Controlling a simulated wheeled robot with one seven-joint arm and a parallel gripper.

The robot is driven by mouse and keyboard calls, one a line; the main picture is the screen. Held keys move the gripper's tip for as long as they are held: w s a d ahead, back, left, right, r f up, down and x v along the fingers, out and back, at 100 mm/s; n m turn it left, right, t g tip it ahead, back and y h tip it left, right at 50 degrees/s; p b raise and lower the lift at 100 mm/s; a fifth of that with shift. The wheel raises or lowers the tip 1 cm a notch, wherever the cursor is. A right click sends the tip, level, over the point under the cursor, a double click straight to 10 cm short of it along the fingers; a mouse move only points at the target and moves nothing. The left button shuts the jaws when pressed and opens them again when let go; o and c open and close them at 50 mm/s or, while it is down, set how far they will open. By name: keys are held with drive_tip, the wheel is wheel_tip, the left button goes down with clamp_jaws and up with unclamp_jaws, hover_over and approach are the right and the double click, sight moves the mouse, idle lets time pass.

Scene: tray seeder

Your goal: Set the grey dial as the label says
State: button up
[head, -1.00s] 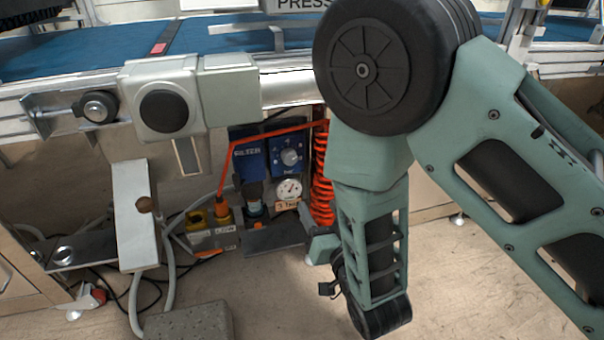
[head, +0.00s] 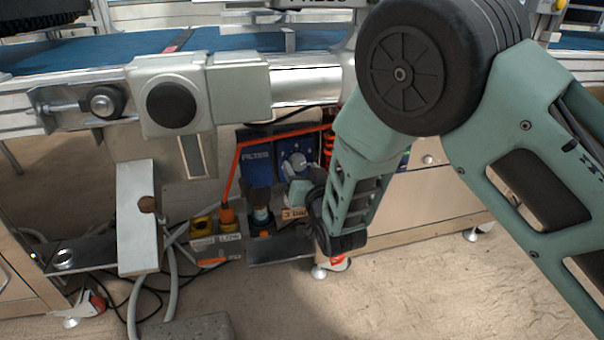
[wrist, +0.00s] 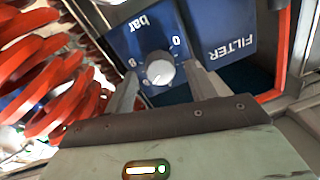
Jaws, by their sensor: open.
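The grey dial (wrist: 160,72) sits on a blue panel (wrist: 138,38) marked "bar", with a 0 and an 8 near it in the wrist view. Its top shows in the head view (head: 298,159). My gripper (wrist: 161,82) is open, with one finger on each side of the dial; I cannot tell whether they touch it. I cannot read the dial's pointer clearly. In the head view my gripper (head: 302,187) is in front of the lower panel. The small label (head: 294,213) below starts with "3"; its rest is partly hidden. The gauge is hidden.
A blue "FILTER" unit (head: 254,158) stands left of the dial. Red coiled hose (wrist: 50,75) lies close on the wrist view's left. An orange hose (head: 236,170) runs past the filter. The conveyor frame (head: 300,88) crosses above. A yellow-topped box (head: 203,235) stands lower left.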

drive_tip(key=shift+w+a, duration=0.1)
drive_tip(key=shift+w, duration=0.25)
drive_tip(key=c, duration=1)
drive_tip(key=shift+o, duration=0.2)
